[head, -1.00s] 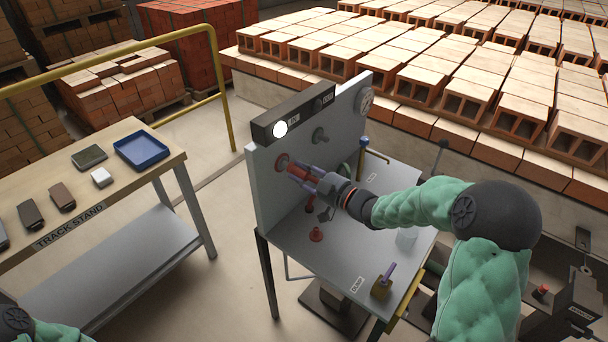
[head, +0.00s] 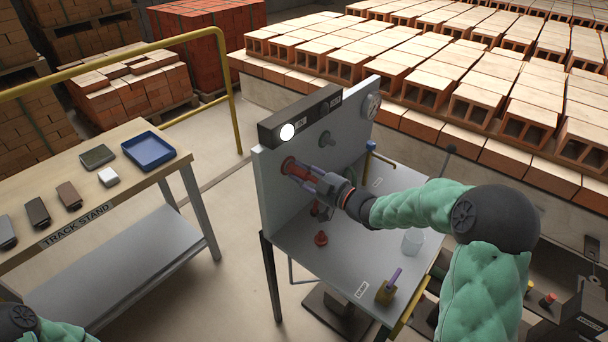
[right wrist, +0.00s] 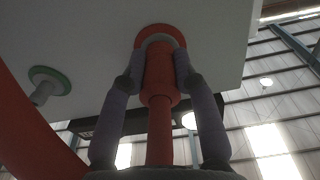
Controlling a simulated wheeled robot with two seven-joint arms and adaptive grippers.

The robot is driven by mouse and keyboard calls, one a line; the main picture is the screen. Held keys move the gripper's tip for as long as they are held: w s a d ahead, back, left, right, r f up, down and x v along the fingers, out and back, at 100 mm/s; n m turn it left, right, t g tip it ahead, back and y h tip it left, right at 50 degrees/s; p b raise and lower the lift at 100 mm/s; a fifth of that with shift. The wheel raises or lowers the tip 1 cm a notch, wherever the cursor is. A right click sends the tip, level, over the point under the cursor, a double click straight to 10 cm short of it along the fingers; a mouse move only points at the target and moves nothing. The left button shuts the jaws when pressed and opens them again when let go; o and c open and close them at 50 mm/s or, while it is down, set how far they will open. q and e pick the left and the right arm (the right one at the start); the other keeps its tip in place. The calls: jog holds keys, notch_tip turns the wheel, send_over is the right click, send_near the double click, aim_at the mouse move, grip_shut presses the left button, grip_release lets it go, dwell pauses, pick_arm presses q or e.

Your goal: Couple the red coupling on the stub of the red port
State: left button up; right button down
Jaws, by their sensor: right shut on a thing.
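My right gripper (head: 305,175) is shut on the red coupling (right wrist: 160,75), with one purple-grey finger on each side of it. The coupling points at the red port (head: 288,165) on the upright grey panel. In the right wrist view the port's red ring (right wrist: 176,37) shows just behind the coupling's front end. A pale grey arc of the stub (right wrist: 160,40) shows between ring and coupling. The coupling looks roughly in line with the stub; I cannot tell how far it is over it. My left gripper is out of view; only part of that arm shows at bottom left.
A green-ringed port (right wrist: 50,82) sits beside the red one. A red hose (right wrist: 30,125) curves at left in the wrist view. The bench (head: 345,255) bears a small red part (head: 320,238), a clear cup (head: 412,241) and a brass block with a purple handle (head: 386,290).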

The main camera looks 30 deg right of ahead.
jog(key=c, duration=0.9)
grip_release()
jog(key=v, duration=1.2)
jog(key=shift+f, duration=0.1)
